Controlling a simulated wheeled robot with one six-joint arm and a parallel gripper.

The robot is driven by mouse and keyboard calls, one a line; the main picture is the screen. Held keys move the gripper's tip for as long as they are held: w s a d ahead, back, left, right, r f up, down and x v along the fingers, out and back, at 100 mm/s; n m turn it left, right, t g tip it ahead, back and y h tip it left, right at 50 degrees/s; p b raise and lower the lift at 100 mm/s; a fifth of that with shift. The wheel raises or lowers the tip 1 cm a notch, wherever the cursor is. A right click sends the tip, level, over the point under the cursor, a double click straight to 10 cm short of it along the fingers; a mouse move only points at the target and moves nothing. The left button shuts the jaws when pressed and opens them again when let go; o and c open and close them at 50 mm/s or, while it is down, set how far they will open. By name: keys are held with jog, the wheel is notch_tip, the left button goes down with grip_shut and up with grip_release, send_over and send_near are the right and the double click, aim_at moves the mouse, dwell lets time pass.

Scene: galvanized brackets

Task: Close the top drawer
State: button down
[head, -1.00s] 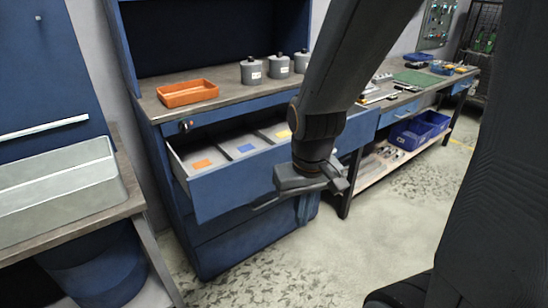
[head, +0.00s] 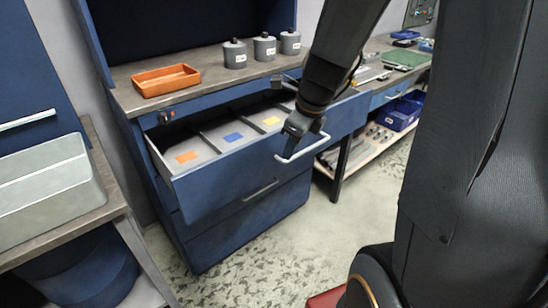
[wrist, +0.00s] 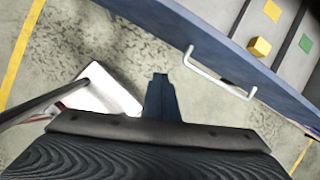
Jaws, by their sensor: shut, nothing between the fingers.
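The top drawer (head: 235,178) of the blue cabinet stands pulled out, its inside showing compartments with orange, blue and yellow pieces. Its pale bar handle (head: 303,149) is on the front panel. In the wrist view the drawer front (wrist: 236,56) runs diagonally at upper right, with the handle (wrist: 216,76) along it. My gripper (head: 296,128) is at the drawer front by the handle, partly covering the front. In the wrist view my shut fingers (wrist: 160,82) are left of the handle, with nothing between them. I cannot tell whether they touch the drawer.
An orange tray (head: 166,79) and several grey canisters (head: 265,46) stand on the cabinet top. A lower drawer (head: 250,210) is shut below. A grey bin (head: 45,187) sits on a bench at left. Speckled floor in front of the cabinet is mostly clear.

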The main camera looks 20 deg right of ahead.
aim_at(274, 156)
jog(key=shift+w+a+f+m+t+b, duration=0.1)
jog(key=shift+w+a+f+m+b, duration=0.15)
jog(key=shift+w+f+m, duration=0.85)
jog(key=shift+w+a+f+m+t+b, duration=0.15)
jog(key=shift+w+f+m+b, duration=0.15)
jog(key=shift+w+f, duration=1.55)
jog(key=shift+w+a+f+m+t+b, duration=0.1)
jog(key=shift+w+a+f+m+b, duration=0.15)
jog(key=shift+w+f+m, duration=0.85)
jog(key=shift+w+f+n, duration=0.3)
jog(key=shift+w+n, duration=0.1)
jog(key=shift+w, duration=0.1)
